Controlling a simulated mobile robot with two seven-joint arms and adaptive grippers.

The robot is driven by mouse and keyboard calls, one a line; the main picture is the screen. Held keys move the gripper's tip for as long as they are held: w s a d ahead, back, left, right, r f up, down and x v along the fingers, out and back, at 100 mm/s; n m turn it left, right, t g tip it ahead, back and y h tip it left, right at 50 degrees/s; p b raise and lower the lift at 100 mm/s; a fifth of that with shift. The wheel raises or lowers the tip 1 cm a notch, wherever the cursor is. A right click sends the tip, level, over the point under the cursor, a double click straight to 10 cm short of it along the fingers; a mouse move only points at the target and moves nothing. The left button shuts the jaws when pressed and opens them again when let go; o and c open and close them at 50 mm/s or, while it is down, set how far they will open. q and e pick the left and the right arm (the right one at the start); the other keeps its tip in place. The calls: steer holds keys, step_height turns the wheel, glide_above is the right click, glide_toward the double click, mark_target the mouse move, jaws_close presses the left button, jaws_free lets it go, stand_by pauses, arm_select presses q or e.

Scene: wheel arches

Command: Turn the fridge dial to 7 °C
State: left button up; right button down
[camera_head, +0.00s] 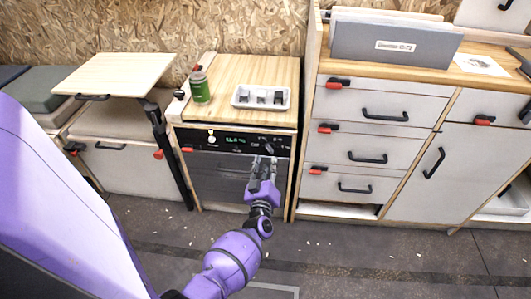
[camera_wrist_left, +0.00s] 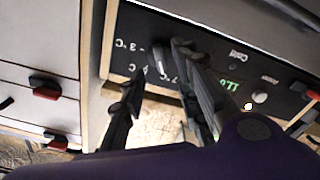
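The fridge (camera_head: 215,176) is a dark-fronted unit under a wooden counter. Its black control panel (camera_head: 200,139) has a green lit display. The panel fills the upper part of the left wrist view (camera_wrist_left: 152,25), with white markings including "3 °C" and "7 °C". The grey dial (camera_wrist_left: 180,47) shows near these markings, partly covered by a finger; its setting cannot be read. My left gripper (camera_head: 264,162) is in front of the panel's right end. Its fingers are apart in the left wrist view (camera_wrist_left: 158,82), with one finger close to the dial; contact cannot be told. My right gripper is not in view.
Drawers with black handles (camera_head: 367,157) and red latches are right of the fridge. A folding table (camera_head: 115,74) with a dark leg is at left.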

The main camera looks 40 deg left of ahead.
arm_select(q)
steer(key=v, duration=0.6)
steer(key=shift+s, duration=0.15)
